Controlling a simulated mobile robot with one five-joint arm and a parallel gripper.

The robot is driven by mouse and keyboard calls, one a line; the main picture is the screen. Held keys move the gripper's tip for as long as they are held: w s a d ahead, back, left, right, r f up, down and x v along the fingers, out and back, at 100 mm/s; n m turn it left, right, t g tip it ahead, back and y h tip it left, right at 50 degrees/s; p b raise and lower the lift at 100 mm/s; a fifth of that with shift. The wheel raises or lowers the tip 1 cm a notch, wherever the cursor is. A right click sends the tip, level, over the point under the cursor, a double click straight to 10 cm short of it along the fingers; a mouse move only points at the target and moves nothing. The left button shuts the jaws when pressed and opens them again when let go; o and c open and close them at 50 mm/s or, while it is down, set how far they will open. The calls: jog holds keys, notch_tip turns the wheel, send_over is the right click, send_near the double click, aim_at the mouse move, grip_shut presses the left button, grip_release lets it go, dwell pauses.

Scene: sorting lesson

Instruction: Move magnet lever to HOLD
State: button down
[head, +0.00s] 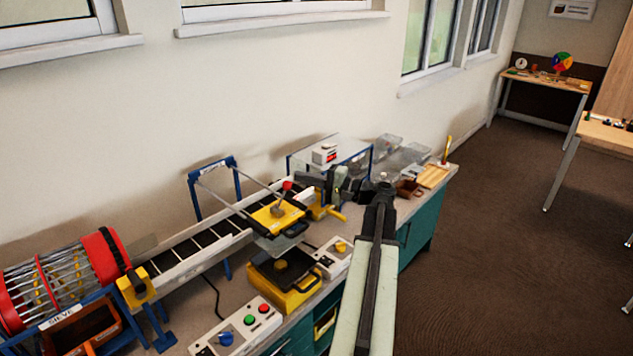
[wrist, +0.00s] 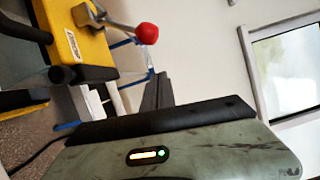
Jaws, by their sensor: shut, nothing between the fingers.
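The magnet lever has a red ball knob (head: 287,185), seen at the far edge of the yellow magnet unit (head: 272,217). In the wrist view the red knob (wrist: 146,33) sits on a thin metal rod that comes from the yellow housing (wrist: 78,42). A small label on the housing is too small to read, and I see no readable HOLD mark. My gripper (head: 306,180) is shut and empty, just right of the knob in the head view. In the wrist view its dark fingers (wrist: 157,92) lie below the knob, seemingly apart from it.
A conveyor (head: 195,247) runs left to a red sieve drum (head: 70,275). A yellow box (head: 283,282) stands below the magnet unit, near control boxes with a yellow knob (head: 340,247) and a blue knob (head: 225,338). A clear-sided case (head: 355,160) stands behind my gripper.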

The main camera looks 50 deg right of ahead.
aim_at(283, 196)
jog(key=a, duration=0.3)
jog(key=shift+s+a+r, duration=0.2)
jog(key=shift+s+a, duration=0.05)
jog(key=shift+a, duration=0.15)
